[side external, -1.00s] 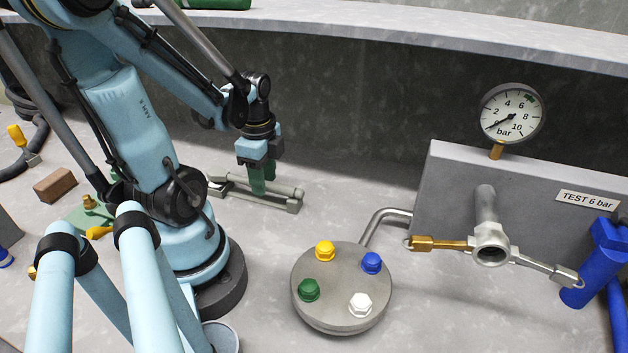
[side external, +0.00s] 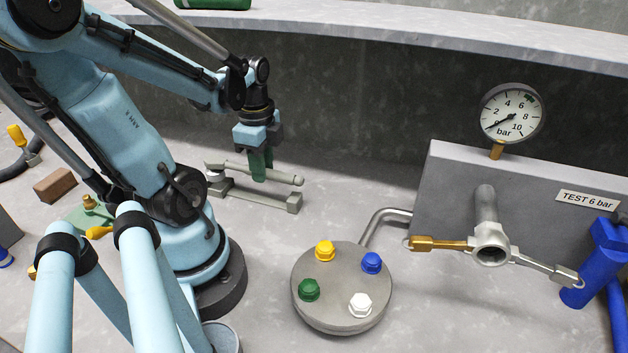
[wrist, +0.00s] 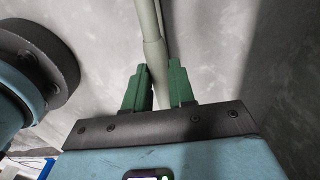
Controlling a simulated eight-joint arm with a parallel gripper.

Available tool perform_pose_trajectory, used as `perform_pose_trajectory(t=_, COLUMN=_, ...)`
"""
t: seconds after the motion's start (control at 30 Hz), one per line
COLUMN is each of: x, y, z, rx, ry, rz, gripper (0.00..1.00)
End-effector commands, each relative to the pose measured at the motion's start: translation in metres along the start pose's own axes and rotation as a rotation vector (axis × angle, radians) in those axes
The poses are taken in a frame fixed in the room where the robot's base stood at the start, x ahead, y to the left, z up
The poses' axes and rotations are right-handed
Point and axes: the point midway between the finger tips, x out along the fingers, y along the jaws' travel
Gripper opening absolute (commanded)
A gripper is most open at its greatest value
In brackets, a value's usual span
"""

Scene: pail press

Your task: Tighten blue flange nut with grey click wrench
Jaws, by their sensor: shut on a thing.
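The blue flange nut (side external: 372,262) sits at the upper right of the round grey lid (side external: 345,318), with yellow, green and white nuts around it. The grey click wrench (side external: 283,178) is level, a little above its grey rack (side external: 262,198). My gripper (side external: 261,168) is shut on the wrench with its green fingers. In the wrist view my gripper's green fingers (wrist: 160,88) stand on either side of the wrench shaft (wrist: 152,45).
A grey block with a pressure gauge (side external: 512,113) and valve pipe (side external: 490,245) stands at the right. A bent pipe (side external: 385,222) joins the lid to the block. A brown brick (side external: 55,185) lies at the left. The bench between rack and lid is clear.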

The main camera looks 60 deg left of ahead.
Motion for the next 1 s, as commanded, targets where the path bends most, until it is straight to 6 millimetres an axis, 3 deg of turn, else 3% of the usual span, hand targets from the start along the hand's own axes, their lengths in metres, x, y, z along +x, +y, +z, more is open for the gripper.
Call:
perform_pose_trajectory(t=0.2, x=-0.016, y=0.0, z=0.0, rx=0.0, ry=0.0, rz=0.0, gripper=0.0)
perform_pose_trajectory(t=0.67, x=-0.022, y=0.0, z=-0.003, rx=-0.001, ry=0.0, rz=0.0, gripper=0.0)
perform_pose_trajectory(t=1.0, x=-0.066, y=0.0, z=-0.035, rx=-0.015, ry=0.0, rz=0.001, gripper=0.0)
